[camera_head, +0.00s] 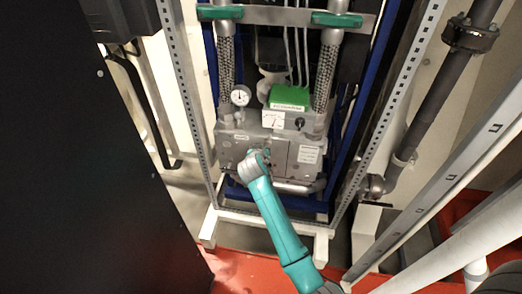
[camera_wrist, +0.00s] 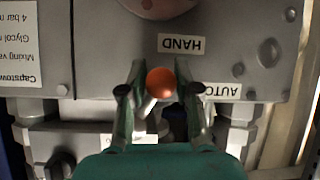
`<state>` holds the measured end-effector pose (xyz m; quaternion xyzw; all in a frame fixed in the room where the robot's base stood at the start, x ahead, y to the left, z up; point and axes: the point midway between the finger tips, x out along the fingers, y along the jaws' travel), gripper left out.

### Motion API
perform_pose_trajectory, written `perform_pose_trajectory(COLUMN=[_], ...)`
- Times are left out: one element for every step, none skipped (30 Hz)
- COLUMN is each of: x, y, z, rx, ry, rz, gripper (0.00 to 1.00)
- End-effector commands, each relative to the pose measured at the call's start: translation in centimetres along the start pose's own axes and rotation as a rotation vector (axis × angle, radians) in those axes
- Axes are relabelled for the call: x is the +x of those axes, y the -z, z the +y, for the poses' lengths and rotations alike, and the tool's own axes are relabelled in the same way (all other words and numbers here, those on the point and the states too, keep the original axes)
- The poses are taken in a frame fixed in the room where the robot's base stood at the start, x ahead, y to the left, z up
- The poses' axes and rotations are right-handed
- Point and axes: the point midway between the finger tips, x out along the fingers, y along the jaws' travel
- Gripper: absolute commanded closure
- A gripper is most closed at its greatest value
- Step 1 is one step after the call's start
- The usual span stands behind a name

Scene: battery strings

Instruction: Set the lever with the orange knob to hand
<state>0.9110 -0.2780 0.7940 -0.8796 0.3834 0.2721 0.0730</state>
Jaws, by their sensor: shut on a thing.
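The orange knob (camera_wrist: 160,83) sits between the two fingers of my gripper (camera_wrist: 160,74) in the wrist view, and the fingers are shut on it. A round reddish-grey plate (camera_wrist: 157,6) shows at the top edge. The HAND label (camera_wrist: 182,44) is upside down, above and right of the knob. The AUTO label (camera_wrist: 222,90) is right of the knob, beyond the right finger. In the head view my gripper (camera_head: 256,154) is at the front of the grey panel (camera_head: 232,148); the knob cannot be made out there.
A green-topped box (camera_head: 289,98) and a pressure gauge (camera_head: 240,95) sit above my gripper. A perforated upright (camera_head: 187,100) stands to the left and another (camera_head: 385,120) to the right. A large dark cabinet (camera_head: 80,180) fills the left. Red floor (camera_head: 250,270) is open in front.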

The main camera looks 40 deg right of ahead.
Motion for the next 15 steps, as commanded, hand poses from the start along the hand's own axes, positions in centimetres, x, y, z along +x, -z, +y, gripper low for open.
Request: perform_pose_trajectory(x=[-0.17, -0.17, -0.17, -0.17, -0.17, -0.17, -0.17, -0.17, -0.16, -0.16, -0.14, -0.13, -0.11, -0.10, -0.09], y=[0.77, 0.78, 0.78, 0.78, 0.78, 0.78, 0.79, 0.79, 0.79, 0.77, 0.72, 0.63, 0.57, 0.52, 0.45], z=[-0.19, -0.20, -0.20, -0.20, -0.20, -0.20, -0.21, -0.21, -0.21, -0.20, -0.19, -0.16, -0.14, -0.13, -0.12], rx=[0.001, 0.001, 0.002, 0.002, 0.002, 0.002, 0.002, 0.002, 0.003, 0.003, 0.003, 0.002, 0.002, 0.002, 0.002], ry=[0.005, 0.005, 0.005, 0.005, 0.005, 0.005, 0.005, 0.006, 0.006, 0.005, 0.005, 0.005, 0.004, 0.004, 0.003], rz=[0.015, 0.015, 0.015, 0.015, 0.015, 0.015, 0.015, 0.015, 0.015, 0.014, 0.014, 0.012, 0.011, 0.010, 0.008], gripper=[1.00, 1.00, 1.00, 1.00, 1.00, 1.00, 1.00, 0.61, 0.51, 0.44, 0.44, 0.44, 0.44, 0.44, 0.44])
